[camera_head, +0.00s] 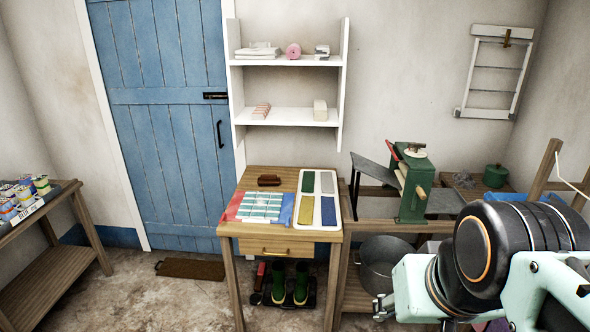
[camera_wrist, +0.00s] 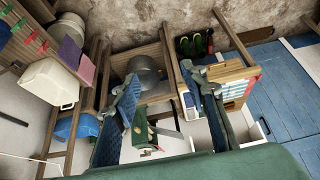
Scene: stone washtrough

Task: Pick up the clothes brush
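A small dark brown object (camera_head: 269,180), which looks like the clothes brush, lies on the back left part of the small wooden table (camera_head: 240,231) in the head view. Nothing touches it there. My gripper (camera_wrist: 162,76) shows in the wrist view with its two fingers spread wide apart and nothing held between them. It is well away from the brush, with my arm at the lower right of the head view.
White shelves (camera_head: 288,116) hang above the table. The floor (camera_head: 195,300) at front left is clear.

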